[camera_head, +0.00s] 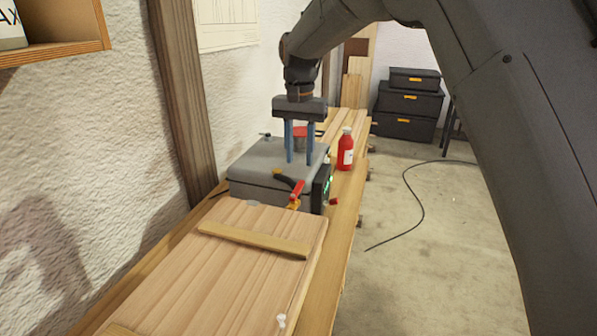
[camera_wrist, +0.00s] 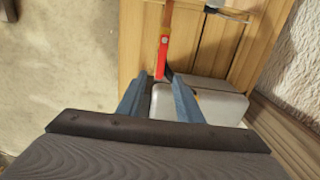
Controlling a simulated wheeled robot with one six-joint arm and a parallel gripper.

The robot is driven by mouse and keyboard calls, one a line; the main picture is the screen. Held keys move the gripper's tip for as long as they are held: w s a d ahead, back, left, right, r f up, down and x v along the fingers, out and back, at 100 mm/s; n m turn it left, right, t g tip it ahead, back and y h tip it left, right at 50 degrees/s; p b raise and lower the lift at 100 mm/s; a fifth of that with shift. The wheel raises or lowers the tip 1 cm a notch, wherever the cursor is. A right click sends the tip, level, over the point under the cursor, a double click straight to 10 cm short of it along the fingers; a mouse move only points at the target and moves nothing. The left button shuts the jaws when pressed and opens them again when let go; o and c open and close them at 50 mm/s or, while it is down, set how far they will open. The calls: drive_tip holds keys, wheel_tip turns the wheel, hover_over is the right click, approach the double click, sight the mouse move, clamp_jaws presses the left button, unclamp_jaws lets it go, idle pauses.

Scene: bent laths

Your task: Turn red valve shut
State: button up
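The red valve (camera_head: 297,190) is a red lever on a brass-coloured fitting at the near front edge of a grey metal box (camera_head: 262,165). In the wrist view the red lever (camera_wrist: 162,58) lies just beyond my fingertips, lengthwise in the picture. My gripper (camera_head: 300,160) points down over the grey box, behind the lever. The grey box (camera_wrist: 215,103) shows there partly behind the right finger.
A red bottle (camera_head: 346,152) stands right of the box. A black curved piece (camera_head: 288,179) lies beside the lever. A wooden board with a crosspiece (camera_head: 255,239) lies in front on the bench. Black drawer cases (camera_head: 405,102) and a cable (camera_head: 417,205) are on the floor at right.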

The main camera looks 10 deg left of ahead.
sight(299, 185)
drive_tip(key=shift+f+p, duration=1.2)
drive_tip(key=shift+f, duration=2.6)
clamp_jaws()
